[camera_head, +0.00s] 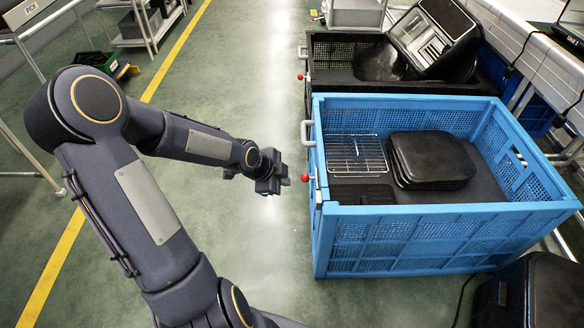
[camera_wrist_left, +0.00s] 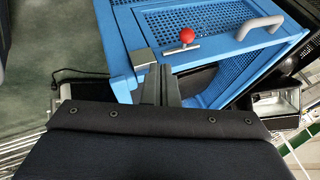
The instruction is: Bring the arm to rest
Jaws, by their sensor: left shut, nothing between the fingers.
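My left arm (camera_head: 150,200) comes in from the left and bends over at the elbow. Its gripper (camera_head: 283,181) hangs over the bare floor, just left of the blue crate (camera_head: 440,232). In the left wrist view the two fingers of the gripper (camera_wrist_left: 160,84) are together with nothing between them. The blue crate's wall (camera_wrist_left: 140,60) shows beyond the fingers there, with a red knob (camera_wrist_left: 187,35) and a grey handle (camera_wrist_left: 262,28). My right gripper is not in view.
The blue crate holds a wire rack (camera_head: 357,154) and a stack of black pads (camera_head: 432,158). Behind it is a black crate (camera_head: 330,60) with an appliance (camera_head: 432,38) in it. A black case (camera_head: 545,290) stands at the lower right. Green floor (camera_head: 255,90) is clear around the gripper.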

